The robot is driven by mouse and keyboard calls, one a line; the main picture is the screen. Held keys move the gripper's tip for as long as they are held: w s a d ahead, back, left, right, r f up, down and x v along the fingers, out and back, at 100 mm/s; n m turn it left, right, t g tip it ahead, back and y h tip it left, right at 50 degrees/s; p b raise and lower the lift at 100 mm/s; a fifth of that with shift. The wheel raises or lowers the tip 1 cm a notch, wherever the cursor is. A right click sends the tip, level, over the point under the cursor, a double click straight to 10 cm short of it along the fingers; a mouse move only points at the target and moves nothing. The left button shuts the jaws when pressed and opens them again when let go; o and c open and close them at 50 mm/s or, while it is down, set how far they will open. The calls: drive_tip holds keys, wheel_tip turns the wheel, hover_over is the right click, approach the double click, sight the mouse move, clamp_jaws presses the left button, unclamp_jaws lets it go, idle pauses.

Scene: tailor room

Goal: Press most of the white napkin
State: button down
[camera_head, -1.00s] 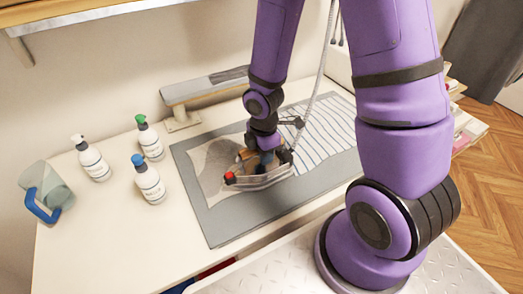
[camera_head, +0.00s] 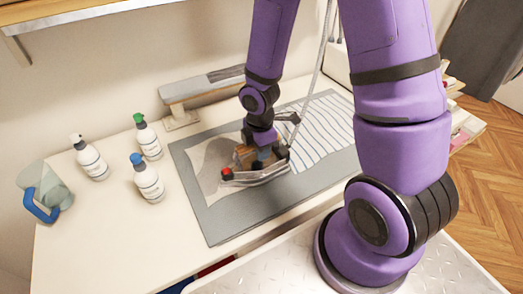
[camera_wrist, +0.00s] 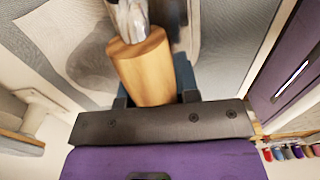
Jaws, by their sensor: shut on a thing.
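I cannot tell whether the soleplate is pressed fully flat.
Three spray bottles, green-topped (camera_head: 149,143), blue-topped (camera_head: 148,184) and white-topped (camera_head: 91,163), stand left of the mat. A clear jug with a blue handle (camera_head: 44,192) is at the far left. A sleeve board (camera_head: 200,88) stands behind. A striped cloth (camera_head: 325,125) lies on the mat's right.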

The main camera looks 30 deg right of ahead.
drive_tip(key=shift+w, duration=3.95)
drive_tip(key=shift+w, duration=0.15)
drive_tip(key=shift+w+r, duration=0.1)
drive_tip(key=shift+w, duration=4.5)
drive_tip(key=shift+a, duration=0.15)
drive_tip(key=shift+a, duration=3.25)
